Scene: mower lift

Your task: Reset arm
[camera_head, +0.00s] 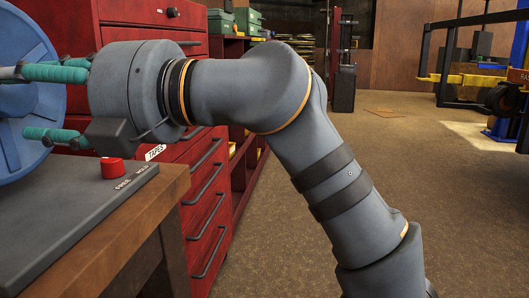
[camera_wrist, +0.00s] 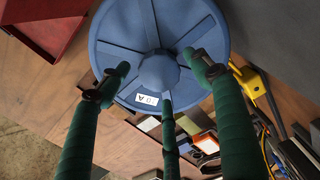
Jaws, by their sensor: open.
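My gripper (camera_head: 28,102) is at the left in the head view, with green fingers pointing left toward a large blue disc (camera_head: 22,30). Whether a fingertip touches the disc, I cannot tell. My arm reaches left across the head view, bent at the elbow, with the wrist beside the bench.
A wooden bench (camera_head: 165,190) carries a grey panel with a red knob (camera_head: 111,167) and FREE/HOLD lettering, just below my wrist. Red drawer cabinets (camera_head: 208,180) stand behind it. Open floor (camera_head: 440,210) lies right; a blue-and-yellow lift (camera_head: 500,125) stands farther back.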

